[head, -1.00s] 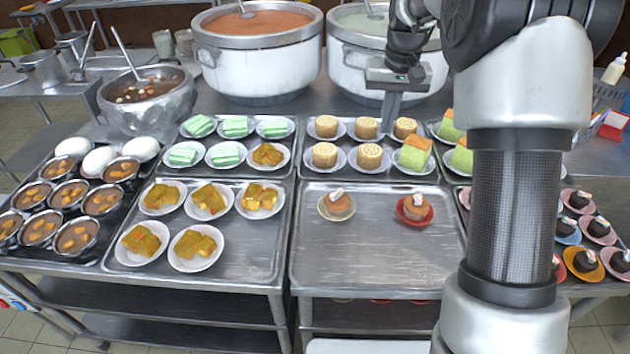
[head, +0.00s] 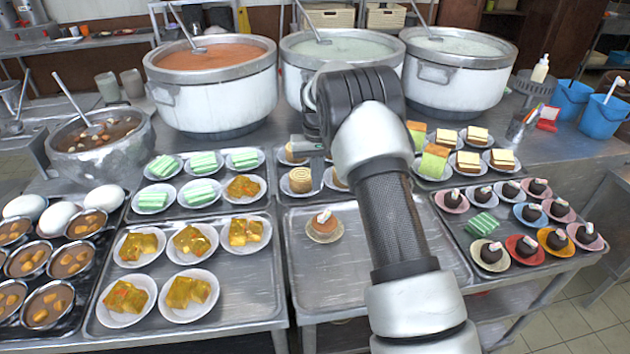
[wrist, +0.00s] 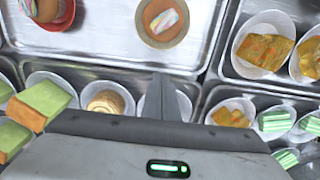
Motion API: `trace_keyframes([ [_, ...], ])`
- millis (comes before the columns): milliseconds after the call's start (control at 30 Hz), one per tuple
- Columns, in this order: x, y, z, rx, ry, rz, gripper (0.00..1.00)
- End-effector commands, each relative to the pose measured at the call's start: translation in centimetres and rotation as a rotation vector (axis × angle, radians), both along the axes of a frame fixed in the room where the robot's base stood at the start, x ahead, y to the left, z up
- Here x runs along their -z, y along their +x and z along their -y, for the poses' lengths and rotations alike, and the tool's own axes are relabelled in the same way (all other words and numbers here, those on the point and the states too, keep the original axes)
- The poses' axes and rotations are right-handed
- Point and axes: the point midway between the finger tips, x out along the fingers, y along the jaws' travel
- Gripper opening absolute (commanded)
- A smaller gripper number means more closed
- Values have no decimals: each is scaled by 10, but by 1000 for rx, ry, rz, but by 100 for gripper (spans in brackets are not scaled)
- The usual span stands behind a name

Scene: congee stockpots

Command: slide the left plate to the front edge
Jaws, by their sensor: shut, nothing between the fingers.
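The left plate (head: 324,239), a small cream-coloured saucer, stands near the back left of the front middle tray. It carries a round orange-brown cake (head: 323,222) with a pale topping. In the wrist view the same plate (wrist: 178,44) is at the top, just beyond my fingers. A red plate (wrist: 62,20) with another cake is at the top left there; my arm hides it in the head view. My gripper (wrist: 165,98) is shut and empty, over the plates of rolls behind the tray, apart from the left plate.
The front tray (head: 330,275) is bare in front of the left plate. Plates of rolls (head: 300,180) stand close behind it. Trays of yellow cakes (head: 190,240) and dark cakes (head: 530,250) flank it. Large stockpots (head: 215,95) stand at the back.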

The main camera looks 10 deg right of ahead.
Motion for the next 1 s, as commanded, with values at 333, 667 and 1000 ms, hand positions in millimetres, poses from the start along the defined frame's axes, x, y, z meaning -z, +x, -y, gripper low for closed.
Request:
trace_keyframes([
  [333,63,-7,0,-1,-1,0,0],
  [667,64,-38,-1,-1,0,0,0],
  [1000,65,-41,0,-1,0,-1,0],
])
